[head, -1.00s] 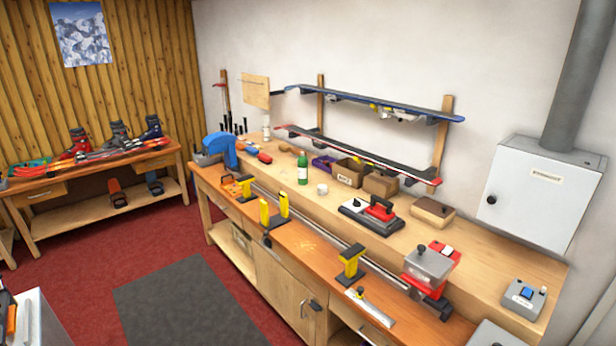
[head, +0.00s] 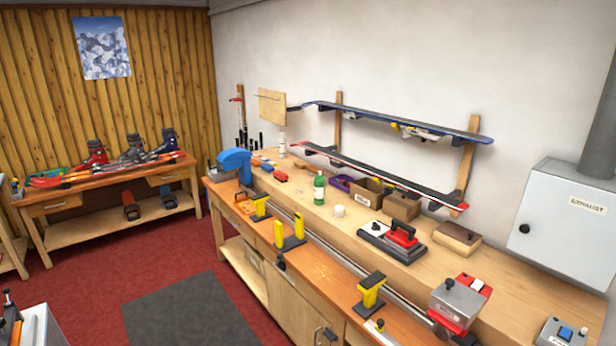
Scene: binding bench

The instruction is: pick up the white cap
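A taller white bottle (head: 281,145) stands farther back by the wall. I cannot tell for certain which white piece is the cap the task names. Neither of my grippers is in the head view.
A red-and-black waxing iron (head: 400,239) and open cardboard boxes (head: 367,194) stand right of the white piece. Yellow clamps (head: 371,290) line the bench's front rail. A grey mat (head: 188,312) lies on the red floor, which is clear in front of the bench.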

